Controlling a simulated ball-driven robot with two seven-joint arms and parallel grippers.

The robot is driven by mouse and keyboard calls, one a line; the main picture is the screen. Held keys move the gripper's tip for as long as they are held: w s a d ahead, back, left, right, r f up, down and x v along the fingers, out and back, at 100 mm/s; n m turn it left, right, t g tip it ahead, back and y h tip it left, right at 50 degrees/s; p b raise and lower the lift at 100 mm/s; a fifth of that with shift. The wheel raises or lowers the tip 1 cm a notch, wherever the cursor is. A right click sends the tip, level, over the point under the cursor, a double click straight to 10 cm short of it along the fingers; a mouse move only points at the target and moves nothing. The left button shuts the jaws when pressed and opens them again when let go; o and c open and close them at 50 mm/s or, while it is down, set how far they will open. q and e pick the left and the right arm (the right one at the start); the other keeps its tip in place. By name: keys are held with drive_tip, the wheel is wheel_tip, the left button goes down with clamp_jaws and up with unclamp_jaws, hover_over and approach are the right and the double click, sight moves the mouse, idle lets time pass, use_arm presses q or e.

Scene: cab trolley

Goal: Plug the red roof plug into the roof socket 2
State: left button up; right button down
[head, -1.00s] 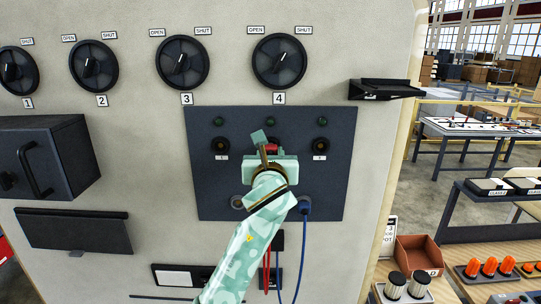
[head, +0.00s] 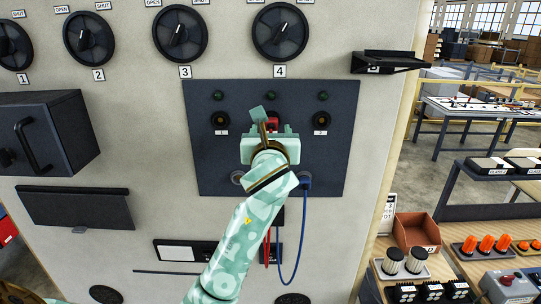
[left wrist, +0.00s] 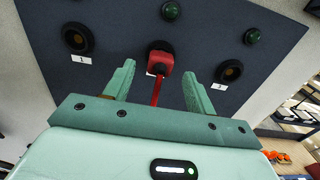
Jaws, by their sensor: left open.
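The red roof plug (head: 273,122) is at the middle socket position of the dark panel (head: 205,165), between sockets 1 (head: 220,119) and 3 (head: 321,119). In the left wrist view the plug (left wrist: 161,62) covers roof socket 2 and part of its label, its red cable hanging down toward me. It looks seated, but the depth is hard to tell. My left gripper (head: 268,135) is in front of it. In the left wrist view its two fingers (left wrist: 157,82) stand apart on either side of the cable, clear of the plug. My right gripper is not in view.
A blue plug (head: 305,181) with a blue cable sits low right on the panel. Several dials, including dial 4 (head: 280,31), are above. A dark box (head: 75,125) protrudes at left and a small shelf (head: 390,62) at upper right. A bench with parts stands at lower right.

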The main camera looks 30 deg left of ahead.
use_arm(q)
drive_tip(key=b+v, duration=0.2)
drive_tip(key=v, duration=1.1)
drive_tip(key=shift+d, duration=0.15)
drive_tip(key=shift+s, duration=0.1)
drive_tip(key=o, duration=1)
drive_tip(key=shift+c, duration=0.2)
